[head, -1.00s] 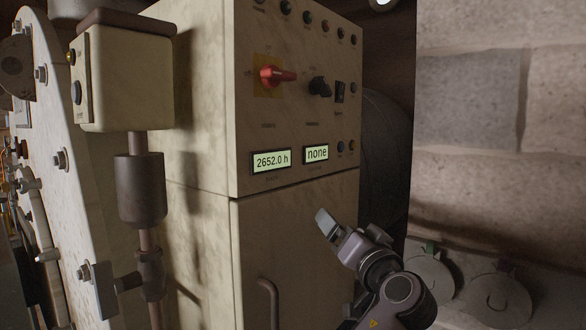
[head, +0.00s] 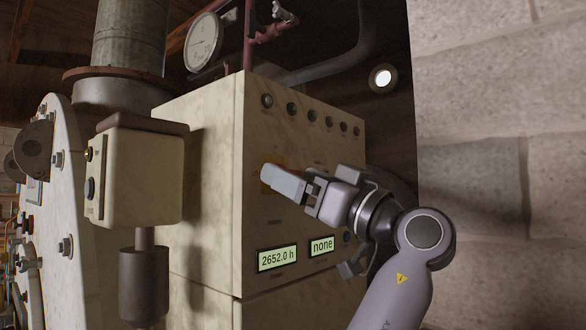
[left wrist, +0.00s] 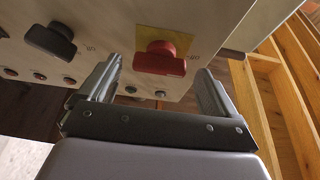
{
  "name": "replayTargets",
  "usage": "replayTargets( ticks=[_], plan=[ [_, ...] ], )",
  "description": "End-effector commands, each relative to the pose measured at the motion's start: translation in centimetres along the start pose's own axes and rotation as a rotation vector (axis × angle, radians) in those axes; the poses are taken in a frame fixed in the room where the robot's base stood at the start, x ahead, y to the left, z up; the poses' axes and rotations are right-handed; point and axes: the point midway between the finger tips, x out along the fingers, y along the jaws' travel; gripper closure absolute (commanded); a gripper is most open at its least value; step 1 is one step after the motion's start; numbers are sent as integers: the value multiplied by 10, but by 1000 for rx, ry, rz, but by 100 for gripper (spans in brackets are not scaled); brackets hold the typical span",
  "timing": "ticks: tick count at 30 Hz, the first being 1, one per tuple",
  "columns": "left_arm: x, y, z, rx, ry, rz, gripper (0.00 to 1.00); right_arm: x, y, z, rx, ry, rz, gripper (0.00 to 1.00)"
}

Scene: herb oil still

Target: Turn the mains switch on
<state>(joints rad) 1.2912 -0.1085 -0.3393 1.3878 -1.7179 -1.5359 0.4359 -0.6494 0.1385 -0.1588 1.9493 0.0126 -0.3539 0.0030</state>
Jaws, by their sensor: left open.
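The mains switch is a red rotary handle (left wrist: 160,60) on a yellow plate (left wrist: 142,40), seen in the left wrist view. It shows between the spread fingers of my left gripper (left wrist: 160,72), which is open and holds nothing. Whether a finger touches the handle cannot be told. In the head view my left gripper (head: 286,184) is in front of the cream control cabinet (head: 205,240) and hides the switch. My right gripper is not in view.
A black knob (left wrist: 50,40) sits beside the switch. A cream box (head: 140,180) stands at the left. A block wall (head: 500,110) is at the right.

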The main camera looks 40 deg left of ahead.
Motion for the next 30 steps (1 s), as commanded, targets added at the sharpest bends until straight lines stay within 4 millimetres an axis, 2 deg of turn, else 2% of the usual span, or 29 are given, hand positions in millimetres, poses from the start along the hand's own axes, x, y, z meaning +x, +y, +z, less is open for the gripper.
replayTargets(
  ticks=[4, 13, 14, 18, 19, 30],
  plan=[
    [14, 0, 0, 1, 1, 1, 8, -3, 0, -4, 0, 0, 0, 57],
    [16, 0, 1, 1, 0, 3, 8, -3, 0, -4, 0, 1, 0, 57],
    [16, 0, 1, 1, 0, 3, 15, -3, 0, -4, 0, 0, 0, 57],
    [16, 1, 1, 1, 1, 3, 61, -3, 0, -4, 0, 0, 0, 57],
    [16, 1, 1, 1, 1, 3, 65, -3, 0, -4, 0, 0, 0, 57],
    [16, 0, 1, 46, 1, 23, 64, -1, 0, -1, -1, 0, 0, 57]
  ],
)
